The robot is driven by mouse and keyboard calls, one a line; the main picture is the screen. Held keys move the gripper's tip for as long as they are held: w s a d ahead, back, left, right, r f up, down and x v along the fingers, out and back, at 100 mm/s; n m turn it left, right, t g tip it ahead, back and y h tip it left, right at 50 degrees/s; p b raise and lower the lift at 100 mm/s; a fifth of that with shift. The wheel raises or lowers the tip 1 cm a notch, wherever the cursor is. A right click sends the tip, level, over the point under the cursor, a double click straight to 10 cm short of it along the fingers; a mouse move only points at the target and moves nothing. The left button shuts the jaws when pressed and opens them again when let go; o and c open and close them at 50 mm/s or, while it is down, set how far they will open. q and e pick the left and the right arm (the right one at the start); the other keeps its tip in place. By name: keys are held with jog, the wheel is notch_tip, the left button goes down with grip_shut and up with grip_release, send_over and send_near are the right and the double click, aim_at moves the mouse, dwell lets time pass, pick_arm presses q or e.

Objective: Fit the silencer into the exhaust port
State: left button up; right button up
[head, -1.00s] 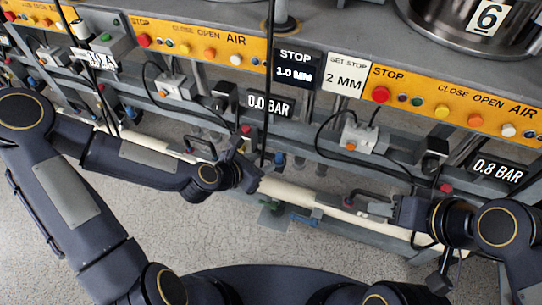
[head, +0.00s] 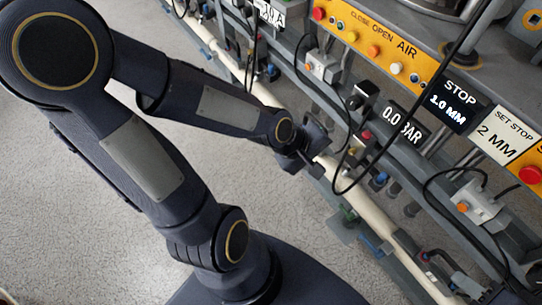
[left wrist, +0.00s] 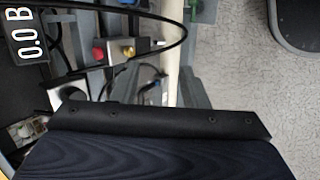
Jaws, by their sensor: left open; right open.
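My left gripper (head: 314,150) is open beside the cream pipe along the front of the bench, below the 0.0 BAR display (head: 403,124). Its dark body (left wrist: 160,120) fills the lower part of the left wrist view, and no held object shows. In that view a small brass-coloured fitting (left wrist: 128,48) sits on a grey block next to a red knob (left wrist: 98,55). I cannot tell whether this fitting is the silencer, and I cannot pick out the exhaust port.
The cream pipe (head: 365,208) runs diagonally along the bench front. A black cable (head: 338,180) loops beside my left gripper. Orange button panels (head: 375,42) and the STOP 1.0 MM display (head: 452,105) stand behind. The grey floor (head: 255,190) in front is clear.

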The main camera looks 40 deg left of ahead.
pick_arm(q)
jog(key=s+a+r+m, duration=0.5)
jog(key=s+r+m, duration=0.3)
jog(key=s+m, duration=0.3)
jog(key=shift+s+a+r, duration=0.15)
jog(key=shift+a+r, duration=0.1)
jog(key=shift+r, duration=0.1)
